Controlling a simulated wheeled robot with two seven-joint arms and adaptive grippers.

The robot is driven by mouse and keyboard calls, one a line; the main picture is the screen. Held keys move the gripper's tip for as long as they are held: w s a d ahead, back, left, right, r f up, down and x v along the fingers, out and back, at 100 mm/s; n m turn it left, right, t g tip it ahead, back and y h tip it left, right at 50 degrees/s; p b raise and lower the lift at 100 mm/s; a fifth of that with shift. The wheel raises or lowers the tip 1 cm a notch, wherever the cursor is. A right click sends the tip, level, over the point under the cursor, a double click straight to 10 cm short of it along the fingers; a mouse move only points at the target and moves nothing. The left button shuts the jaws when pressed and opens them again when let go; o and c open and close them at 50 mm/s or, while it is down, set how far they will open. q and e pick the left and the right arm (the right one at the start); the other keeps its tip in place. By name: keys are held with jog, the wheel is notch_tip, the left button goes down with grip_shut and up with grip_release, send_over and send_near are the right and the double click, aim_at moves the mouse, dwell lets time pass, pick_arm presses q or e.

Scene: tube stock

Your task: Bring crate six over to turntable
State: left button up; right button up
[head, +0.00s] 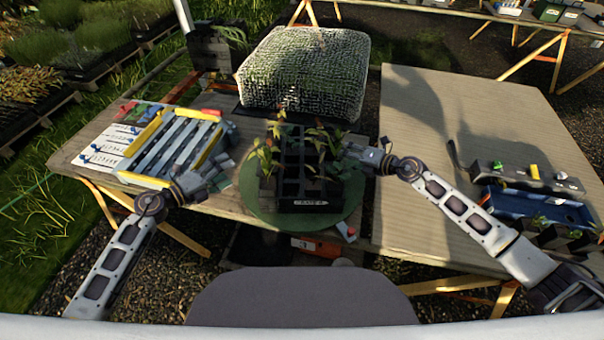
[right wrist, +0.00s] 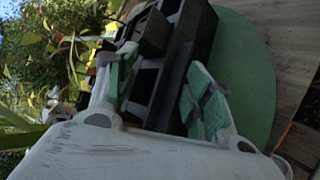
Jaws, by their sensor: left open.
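The black crate (head: 289,206) with several leafy seedlings has a white label on its front that seems to read CRATE 6. It rests on the round green turntable (head: 258,213), which also shows in the right wrist view (right wrist: 245,75). My right gripper (head: 372,157) is at the right side of the crate. In the right wrist view its two fingers (right wrist: 160,95) stand either side of the dark crate wall; whether they press on it is unclear. My left gripper (head: 216,178) is open and empty, left of the turntable, near the yellow-edged rack.
A rack with yellow edges (head: 150,181) and a white board (head: 100,150) lie left. A mesh-covered block (head: 305,72) stands behind the turntable. The right table (head: 450,130) is largely bare, with a blue tray (head: 535,207) and a grey planter (head: 500,175) at its right.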

jog(key=o, duration=0.9)
jog(key=shift+c, duration=0.2)
jog(key=shift+s+d+r, duration=0.1)
jog(key=shift+s, duration=0.05)
jog(key=v, duration=1.1)
jog(key=shift+d, duration=0.25)
jog(key=shift+s+r, duration=0.1)
jog(key=shift+r, duration=0.05)
jog(key=shift+s, duration=0.1)
dwell(0.3)
